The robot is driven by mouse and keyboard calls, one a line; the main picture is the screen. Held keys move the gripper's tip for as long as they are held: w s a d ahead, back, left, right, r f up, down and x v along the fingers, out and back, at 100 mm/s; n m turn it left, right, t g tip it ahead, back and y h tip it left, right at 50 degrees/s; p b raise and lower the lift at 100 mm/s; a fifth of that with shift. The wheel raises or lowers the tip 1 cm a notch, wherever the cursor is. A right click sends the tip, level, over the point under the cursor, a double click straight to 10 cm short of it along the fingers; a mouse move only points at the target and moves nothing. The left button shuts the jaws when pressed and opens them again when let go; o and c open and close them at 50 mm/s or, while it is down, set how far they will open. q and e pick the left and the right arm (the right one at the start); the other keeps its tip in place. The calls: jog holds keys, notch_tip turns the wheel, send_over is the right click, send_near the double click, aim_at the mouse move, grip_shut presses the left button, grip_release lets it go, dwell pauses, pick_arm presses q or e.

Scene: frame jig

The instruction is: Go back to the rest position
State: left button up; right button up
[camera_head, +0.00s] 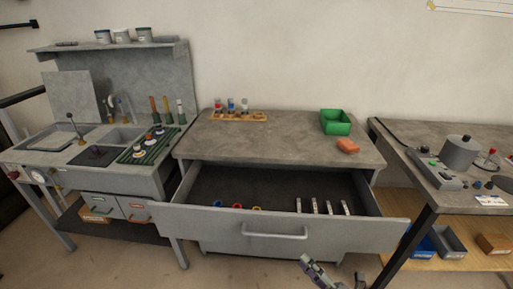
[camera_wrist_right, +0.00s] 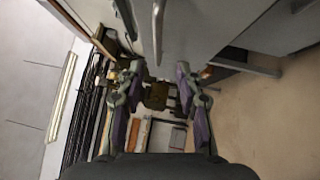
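My right gripper (camera_head: 338,274) shows at the bottom edge of the head view, in front of the open drawer and below its front panel. In the right wrist view my right gripper (camera_wrist_right: 158,100) has its two fingers wide apart with nothing between them. My left gripper is in neither view. The drawer (camera_head: 260,220) of the middle cabinet (camera_head: 285,140) is pulled out. Its handle (camera_head: 275,236) is on the front panel, apart from my right gripper.
The drawer holds coloured rings (camera_head: 237,206) and several upright pale pieces (camera_head: 314,206). A sink bench (camera_head: 75,165) stands left, another table (camera_head: 445,185) right. Floor in front is clear.

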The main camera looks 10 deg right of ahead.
jog(key=s+d+f+m+g+h+p, duration=0.1)
jog(key=d+f+m+h+p, duration=0.1)
jog(key=d+f+m+h, duration=0.25)
jog(key=d+f+m+g+h+p, duration=0.1)
jog(key=d+f+m+h+p, duration=0.15)
jog(key=f+m, duration=0.4)
jog(key=s+d+f+m+g+h+p, duration=0.1)
jog(key=s+d+f+m+g+h, duration=0.1)
jog(key=s+f+m+g, duration=0.3)
jog(key=s+d+f+h+p, duration=0.15)
jog(key=s+f, duration=0.25)
jog(key=f, duration=0.4)
jog(key=s+a+f+m+g+p, duration=0.1)
jog(key=s+f+m+g, duration=0.3)
jog(key=s, duration=0.6)
jog(key=s+a+f+m+g+p, duration=0.2)
jog(key=s+a+f+m+g, duration=0.2)
jog(key=s, duration=0.7)
jog(key=shift+f+m+g, duration=0.4)
jog(key=shift+f+m, duration=0.1)
jog(key=shift+f, duration=0.4)
